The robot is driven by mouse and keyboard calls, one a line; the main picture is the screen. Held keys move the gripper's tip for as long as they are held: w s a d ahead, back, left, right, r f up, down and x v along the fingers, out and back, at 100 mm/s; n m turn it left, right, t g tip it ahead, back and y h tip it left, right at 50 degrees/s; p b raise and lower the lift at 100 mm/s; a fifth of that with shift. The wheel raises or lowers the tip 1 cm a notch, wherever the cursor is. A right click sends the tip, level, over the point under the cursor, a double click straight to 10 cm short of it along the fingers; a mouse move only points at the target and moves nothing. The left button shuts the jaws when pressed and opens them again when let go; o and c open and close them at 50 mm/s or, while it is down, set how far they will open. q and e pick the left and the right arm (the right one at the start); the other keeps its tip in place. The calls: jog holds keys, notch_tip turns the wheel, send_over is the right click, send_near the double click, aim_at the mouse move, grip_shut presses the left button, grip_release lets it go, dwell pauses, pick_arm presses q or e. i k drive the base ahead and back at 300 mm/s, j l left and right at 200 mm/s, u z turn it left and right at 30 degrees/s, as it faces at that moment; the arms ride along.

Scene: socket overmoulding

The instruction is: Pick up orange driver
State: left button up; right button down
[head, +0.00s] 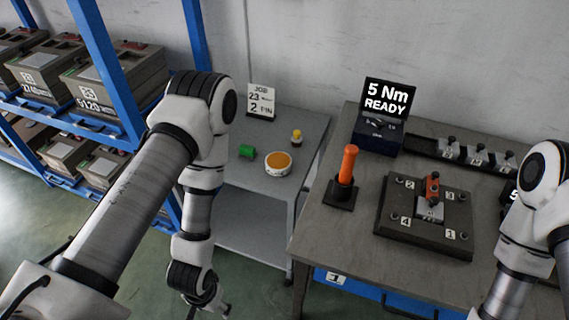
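The orange driver (348,166) stands upright in a small black holder (339,194) on the left part of the workbench. Nothing holds it. My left arm hangs down at the left, in front of the grey side table. Its lower end, by the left gripper (222,309), is low near the bottom edge and well away from the driver. The fingers are too small and cut off to tell open from shut. My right arm comes in at the right edge, and its gripper is out of the picture.
A dark fixture plate (385,233) with numbered corners and an orange-topped part lies right of the driver. Behind stands a "5 Nm READY" display (388,98). The side table (305,125) bears a green cylinder (247,151), a round orange-filled dish (278,170) and a job card (261,101). Blue shelving (103,62) stands left.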

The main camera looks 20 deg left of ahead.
aim_at(351, 151)
jog(key=k+l+z, duration=0.2)
jog(key=l, duration=0.15)
jog(key=k+l+z, duration=0.15)
jog(key=l, duration=0.2)
jog(key=k+l+z, duration=0.2)
jog(key=l, duration=0.15)
jog(key=i+j, duration=0.25)
jog(key=i, duration=0.15)
